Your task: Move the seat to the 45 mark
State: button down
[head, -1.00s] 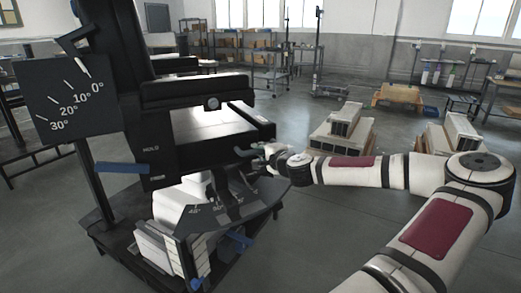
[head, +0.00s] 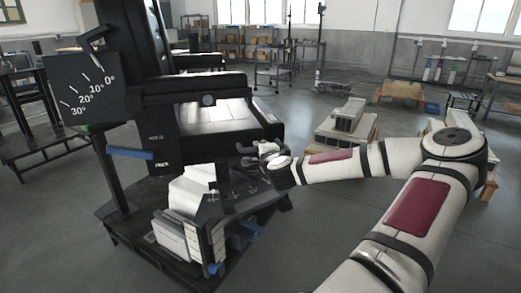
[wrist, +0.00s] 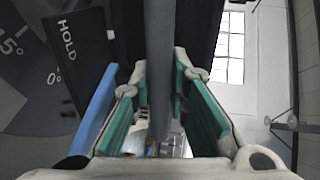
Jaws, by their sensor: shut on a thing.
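The lift-column machine (head: 158,60) stands at left in the head view. Its black, flat-topped block (head: 215,118), which looks like the seat, juts to the right; I cannot be sure which part is the seat. My gripper (head: 262,151) is at that block's right front end. In the wrist view my gripper (wrist: 160,110) has its green pads on both sides of a grey bar (wrist: 160,60) and is shut on it. A curved scale with degree marks (wrist: 14,45) shows partly at left there; the 45 mark is not clearly readable in the head view.
An angle plate (head: 85,88) marked 0° to 30° and a blue lever (head: 130,153) are on the machine's left. White blocks (head: 188,200) sit low on the base.

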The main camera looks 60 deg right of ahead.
jog(key=shift+w+a+f, duration=0.15)
jog(key=shift+a+f, duration=0.05)
jog(key=shift+a, duration=0.2)
jog(key=c, duration=1.5)
grip_release()
jog(key=shift+c, duration=0.2)
jog(key=shift+r, duration=0.1)
jog(key=v, duration=0.7)
jog(key=shift+s, duration=0.25)
